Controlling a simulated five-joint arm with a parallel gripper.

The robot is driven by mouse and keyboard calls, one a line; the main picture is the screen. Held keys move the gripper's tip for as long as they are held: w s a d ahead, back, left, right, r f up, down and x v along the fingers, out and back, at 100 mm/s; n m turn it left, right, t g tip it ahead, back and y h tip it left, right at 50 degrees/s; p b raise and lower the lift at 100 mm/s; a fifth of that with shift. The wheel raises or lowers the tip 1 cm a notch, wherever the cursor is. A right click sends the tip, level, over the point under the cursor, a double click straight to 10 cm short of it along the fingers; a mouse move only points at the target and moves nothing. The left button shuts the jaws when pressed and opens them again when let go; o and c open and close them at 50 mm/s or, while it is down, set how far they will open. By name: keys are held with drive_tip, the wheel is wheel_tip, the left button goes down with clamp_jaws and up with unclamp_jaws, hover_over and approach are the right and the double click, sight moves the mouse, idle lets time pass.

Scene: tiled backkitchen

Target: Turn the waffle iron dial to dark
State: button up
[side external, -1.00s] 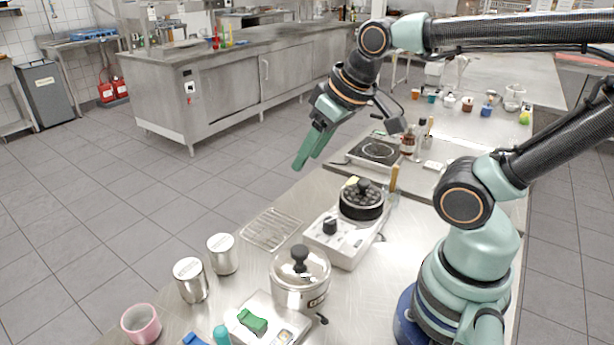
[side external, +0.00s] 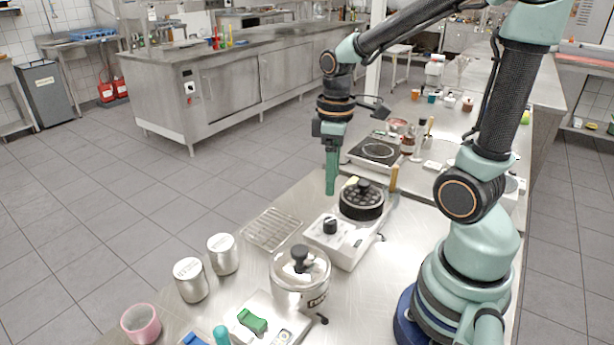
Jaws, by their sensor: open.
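The waffle iron (side external: 343,242) has a pale base and a round dark plate (side external: 362,198) with a knob at its back end. Its black dial (side external: 330,226) stands up from the front part of the base. The dial's setting and markings are too small to read. My gripper (side external: 331,190) points straight down, empty, above and behind the dial, left of the round plate in the picture. It is apart from the dial. Its green fingers overlap in this view, so the gap between them hardly shows.
A lidded steel pot (side external: 300,285) stands close in front of the waffle iron. A wire rack (side external: 271,230) lies to its left, near two metal canisters (side external: 191,280). A wooden handle (side external: 394,179) rises behind the plate. A hot plate (side external: 375,152) stands farther back.

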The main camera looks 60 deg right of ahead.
sight(330, 220)
wheel_tip(330, 220, down, 11)
drive_tip(key=shift+f, duration=0.1)
idle(0.3)
clamp_jaws()
